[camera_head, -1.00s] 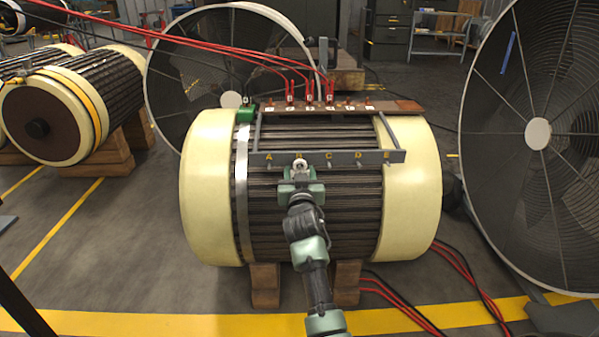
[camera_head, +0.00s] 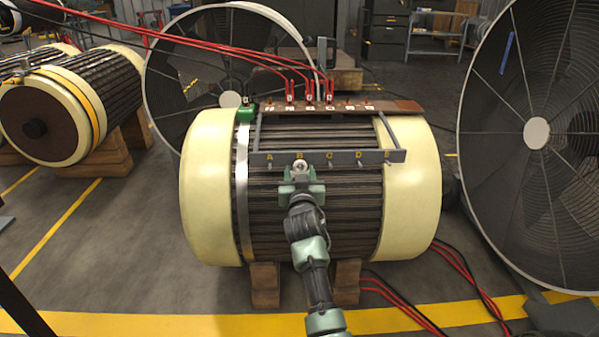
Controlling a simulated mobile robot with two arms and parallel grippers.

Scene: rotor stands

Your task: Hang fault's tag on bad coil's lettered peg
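The lettered peg rail (camera_head: 345,157) runs across the front of the big cream-ended rotor (camera_head: 412,190), with pegs under the letters A to E. My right gripper (camera_head: 301,172) is in front of the rail, just below the letter B. A small pale round piece with a dark centre (camera_head: 300,166) shows between its fingertips at peg B's height. It may be a tag; whether it is gripped or sits on the peg is unclear. Pegs C, D and E look bare. Peg A is too small to judge. My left gripper is not in view.
A brown terminal strip (camera_head: 395,106) with small white labels lies on top of the rotor, with red leads (camera_head: 310,90) on several terminals. A green clamp (camera_head: 246,114) sits at its left end. Large fans (camera_head: 537,133) stand right and behind. Another rotor (camera_head: 34,128) is at left.

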